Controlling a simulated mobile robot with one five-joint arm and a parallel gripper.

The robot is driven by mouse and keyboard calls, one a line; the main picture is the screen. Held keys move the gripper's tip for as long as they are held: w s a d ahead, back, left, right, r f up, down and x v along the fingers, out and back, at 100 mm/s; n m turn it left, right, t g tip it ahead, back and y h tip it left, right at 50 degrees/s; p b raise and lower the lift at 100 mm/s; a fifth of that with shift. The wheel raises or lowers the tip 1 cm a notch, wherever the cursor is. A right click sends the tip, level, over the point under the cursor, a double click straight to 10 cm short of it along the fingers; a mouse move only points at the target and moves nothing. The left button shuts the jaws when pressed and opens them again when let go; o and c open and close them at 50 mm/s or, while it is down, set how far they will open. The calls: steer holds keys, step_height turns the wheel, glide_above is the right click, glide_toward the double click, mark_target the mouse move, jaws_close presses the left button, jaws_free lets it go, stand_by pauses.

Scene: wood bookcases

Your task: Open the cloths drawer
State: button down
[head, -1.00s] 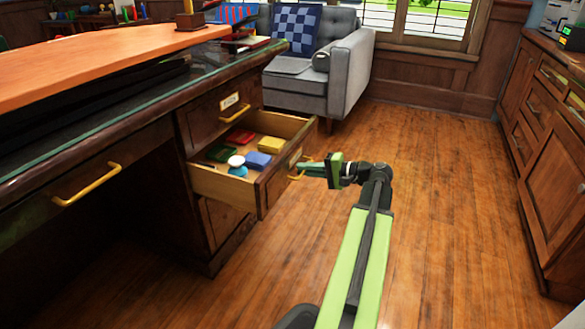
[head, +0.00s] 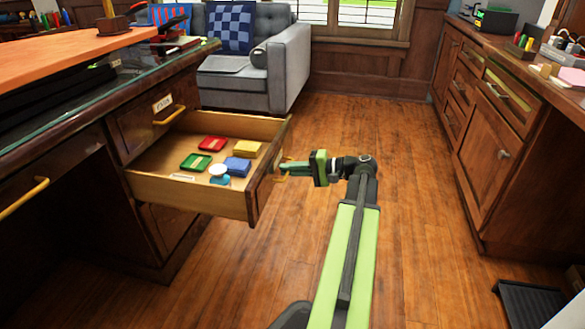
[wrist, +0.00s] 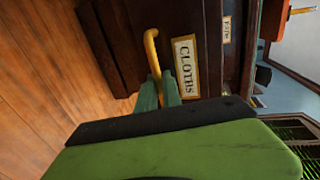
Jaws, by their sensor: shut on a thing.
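The cloths drawer (head: 190,192) stands well out of the wooden desk in the head view. Inside it lie folded red (head: 212,144), green (head: 195,162), yellow (head: 246,149) and blue (head: 238,166) cloths, and a small white-topped blue item (head: 219,173). My gripper (head: 283,168) is at the drawer's front, shut on its yellow handle. In the wrist view, the green fingers (wrist: 159,92) close on the yellow handle (wrist: 152,52), beside a label reading CLOTHS (wrist: 186,66). The handle is partly hidden by the fingers.
Another drawer with a yellow handle (head: 169,115) is shut above the open one. A grey armchair (head: 245,60) stands behind. Wooden cabinets (head: 490,120) line the right side. The wooden floor (head: 390,140) between is clear. A dark step-like object (head: 540,303) sits at lower right.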

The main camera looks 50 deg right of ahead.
steer(key=shift+s+a, duration=0.15)
steer(key=shift+a, duration=0.05)
steer(key=c, duration=1.5)
jaws_free()
steer(key=shift+d, duration=0.1)
steer(key=p+v, duration=0.3)
steer(key=v, duration=1.4)
steer(key=shift+s+d+f+p, duration=0.1)
steer(key=shift+s+d+p, duration=0.1)
steer(key=shift+p, duration=0.1)
